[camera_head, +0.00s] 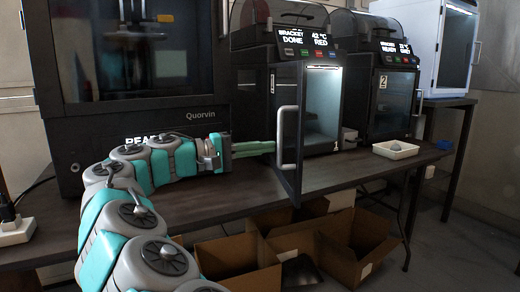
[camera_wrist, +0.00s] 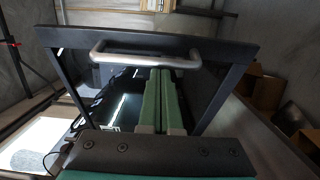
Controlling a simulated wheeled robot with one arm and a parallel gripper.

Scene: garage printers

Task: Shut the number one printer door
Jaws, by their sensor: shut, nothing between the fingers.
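The printer with the open door (camera_head: 318,100) stands mid-bench, its chamber lit and its screen reading "BRACKET DONE 42 °C RED". The dark-framed door (camera_head: 291,170) is swung wide open toward me, with a silver bar handle (camera_head: 284,140). In the wrist view the door frame (camera_wrist: 225,85) and handle (camera_wrist: 145,60) lie across the top. My gripper (camera_head: 272,147) is shut and empty, its green fingers (camera_wrist: 160,72) at the door's handle side. Whether they touch it, I cannot tell.
A big dark Quorvin printer (camera_head: 130,55) stands at the left, behind my arm. Printer 2 (camera_head: 390,95) and a white tray (camera_head: 396,149) are to the right on the bench (camera_head: 220,205). Open cardboard boxes (camera_head: 235,255) sit below the bench.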

